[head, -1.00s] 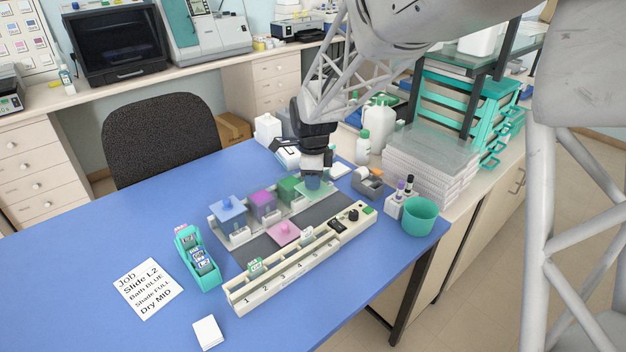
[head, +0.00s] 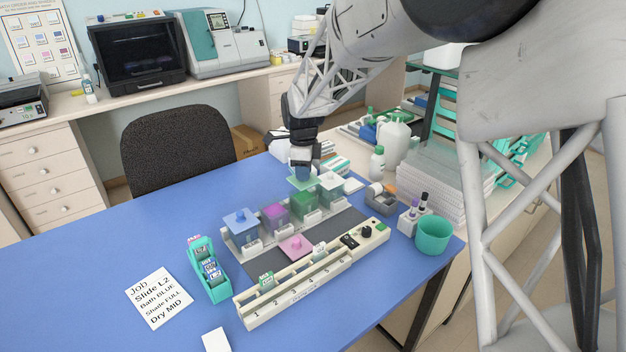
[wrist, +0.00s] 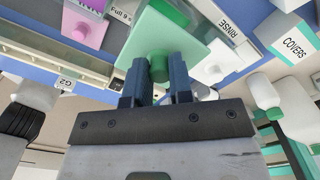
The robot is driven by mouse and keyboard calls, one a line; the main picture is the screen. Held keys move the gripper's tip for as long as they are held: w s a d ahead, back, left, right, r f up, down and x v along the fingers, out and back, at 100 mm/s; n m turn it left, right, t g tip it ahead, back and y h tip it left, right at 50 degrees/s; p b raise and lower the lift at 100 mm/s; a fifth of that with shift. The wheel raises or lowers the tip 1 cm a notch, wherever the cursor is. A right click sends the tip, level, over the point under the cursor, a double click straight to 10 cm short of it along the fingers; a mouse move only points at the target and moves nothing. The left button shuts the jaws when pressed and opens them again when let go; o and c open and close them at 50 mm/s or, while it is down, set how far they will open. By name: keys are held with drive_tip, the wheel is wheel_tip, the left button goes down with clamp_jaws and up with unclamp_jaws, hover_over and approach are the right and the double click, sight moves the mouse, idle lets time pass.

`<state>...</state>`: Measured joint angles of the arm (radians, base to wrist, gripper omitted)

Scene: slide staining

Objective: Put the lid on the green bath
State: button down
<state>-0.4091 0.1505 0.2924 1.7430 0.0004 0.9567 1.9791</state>
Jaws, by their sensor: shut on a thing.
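My gripper (head: 301,170) is shut on the knob of the pale green lid (head: 300,184). In the wrist view the knob sits between the dark blue fingers (wrist: 158,80), with the flat green lid (wrist: 185,52) beyond them. In the head view the lid appears just above and behind the green bath (head: 304,205), apart from it as far as I can tell. The green bath stands in the rack between the purple bath (head: 275,219) and the white-lidded bath (head: 330,190). Its top is partly hard to see.
A blue lid (head: 240,217) covers the leftmost bath. A pink lid (head: 296,246) lies on the dark strip before the baths. The slide rail (head: 310,280) runs along the front. A tape dispenser (head: 380,200) and teal cup (head: 433,234) stand at right.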

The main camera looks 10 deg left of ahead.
sight(303, 183)
drive_tip(key=shift+w+a, duration=0.15)
drive_tip(key=shift+f, duration=0.15)
idle(0.4)
drive_tip(key=shift+f, duration=1.8)
drive_tip(key=shift+f, duration=0.3)
drive_tip(key=c, duration=0.9)
unclamp_jaws()
drive_tip(key=shift+c, duration=0.2)
drive_tip(key=shift+r, duration=0.15)
drive_tip(key=shift+r, duration=3.75)
